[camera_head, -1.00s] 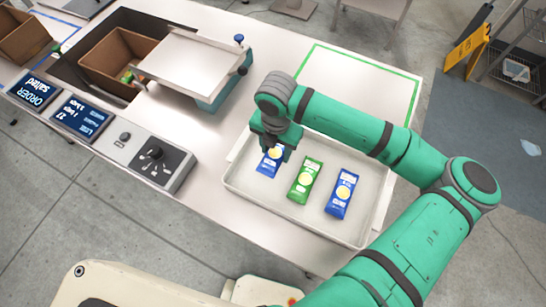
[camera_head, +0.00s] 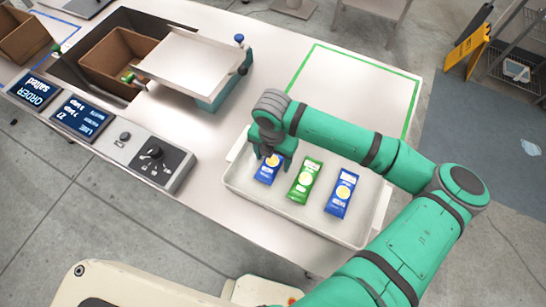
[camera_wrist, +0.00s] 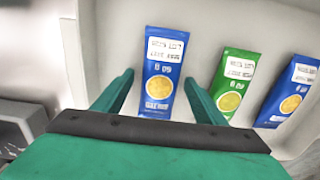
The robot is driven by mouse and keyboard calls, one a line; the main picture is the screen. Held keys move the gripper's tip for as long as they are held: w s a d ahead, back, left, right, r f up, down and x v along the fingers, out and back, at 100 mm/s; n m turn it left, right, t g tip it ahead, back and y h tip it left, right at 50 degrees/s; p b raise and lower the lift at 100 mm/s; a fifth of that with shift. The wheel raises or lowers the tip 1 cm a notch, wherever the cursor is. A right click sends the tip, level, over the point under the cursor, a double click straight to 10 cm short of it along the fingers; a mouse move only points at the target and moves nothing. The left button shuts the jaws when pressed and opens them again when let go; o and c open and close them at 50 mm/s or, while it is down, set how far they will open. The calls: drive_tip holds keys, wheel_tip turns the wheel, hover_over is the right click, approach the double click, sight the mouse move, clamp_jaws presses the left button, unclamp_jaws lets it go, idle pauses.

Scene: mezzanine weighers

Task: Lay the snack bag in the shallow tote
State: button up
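A white shallow tote (camera_head: 300,218) on the table holds three snack bags lying flat. A blue bag (camera_head: 267,173) is at the left, a green bag (camera_head: 305,180) in the middle and another blue bag (camera_head: 341,195) at the right. My gripper (camera_head: 268,157) is over the left blue bag's upper end. In the wrist view my gripper (camera_wrist: 157,90) is open, its fingers apart on either side of the left blue bag (camera_wrist: 162,72), with a gap to each. The green bag (camera_wrist: 233,84) and the right blue bag (camera_wrist: 290,92) are right of the fingers.
A cardboard box (camera_head: 118,62) and a raised metal tray (camera_head: 190,60) stand at the back left. A control box (camera_head: 158,160) and two display screens (camera_head: 80,115) line the front left edge. The green-outlined table area (camera_head: 358,85) behind the tote is mostly clear.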

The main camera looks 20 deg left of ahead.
sight(272, 160)
drive_tip(key=shift+r, duration=0.1)
wheel_tip(272, 160, up, 12)
idle(0.6)
drive_tip(key=shift+a, duration=0.1)
idle(0.5)
